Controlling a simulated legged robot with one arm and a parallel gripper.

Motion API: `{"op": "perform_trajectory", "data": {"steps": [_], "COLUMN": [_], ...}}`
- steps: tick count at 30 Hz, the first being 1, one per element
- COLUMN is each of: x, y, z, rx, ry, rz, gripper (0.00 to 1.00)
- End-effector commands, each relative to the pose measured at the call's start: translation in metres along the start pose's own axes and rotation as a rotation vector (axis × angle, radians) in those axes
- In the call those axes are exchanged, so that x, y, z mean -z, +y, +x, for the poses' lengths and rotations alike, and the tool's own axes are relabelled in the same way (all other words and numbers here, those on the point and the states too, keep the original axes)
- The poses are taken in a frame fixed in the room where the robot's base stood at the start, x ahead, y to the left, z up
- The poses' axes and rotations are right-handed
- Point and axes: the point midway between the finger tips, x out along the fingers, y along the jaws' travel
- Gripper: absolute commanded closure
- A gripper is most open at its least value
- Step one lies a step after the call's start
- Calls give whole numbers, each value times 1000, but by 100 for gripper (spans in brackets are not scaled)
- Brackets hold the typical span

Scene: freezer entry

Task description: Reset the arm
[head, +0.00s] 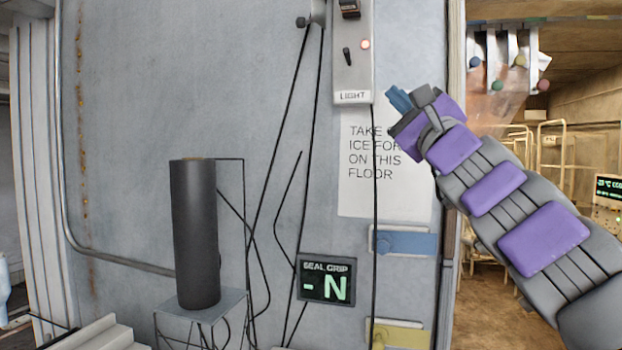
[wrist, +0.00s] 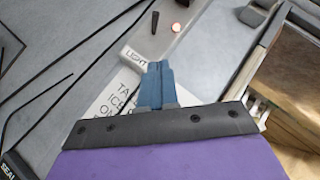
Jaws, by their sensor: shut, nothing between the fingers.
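My arm, grey with purple pads, reaches in from the lower right in the head view. My gripper (head: 398,98) has blue fingers and is up in front of the wall, just below and right of the light switch box (head: 352,60). In the wrist view my gripper (wrist: 155,72) shows its two blue fingers together, with nothing between them. The switch box (wrist: 165,38) lies beyond the fingertips there, with a black toggle and a lit reddish lamp. I cannot tell whether the fingertips touch anything.
A paper sign (head: 375,185) hangs behind my gripper. A "SEAL GRIP" display (head: 326,280) sits below it, with loose black cables nearby. A dark cylinder (head: 194,235) stands on a small stand (head: 205,308) at left. A doorway at right opens to wire racks (head: 555,150).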

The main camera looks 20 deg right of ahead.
Motion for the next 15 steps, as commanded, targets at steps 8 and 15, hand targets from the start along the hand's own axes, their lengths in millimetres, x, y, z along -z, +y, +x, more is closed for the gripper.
{"op": "perform_trajectory", "data": {"steps": [8,15], "x": [-55,-175], "y": [20,120], "z": [-7,-52], "rx": [-53,-262], "ry": [-119,-440], "rz": [-126,-461], "gripper": [100,100]}}
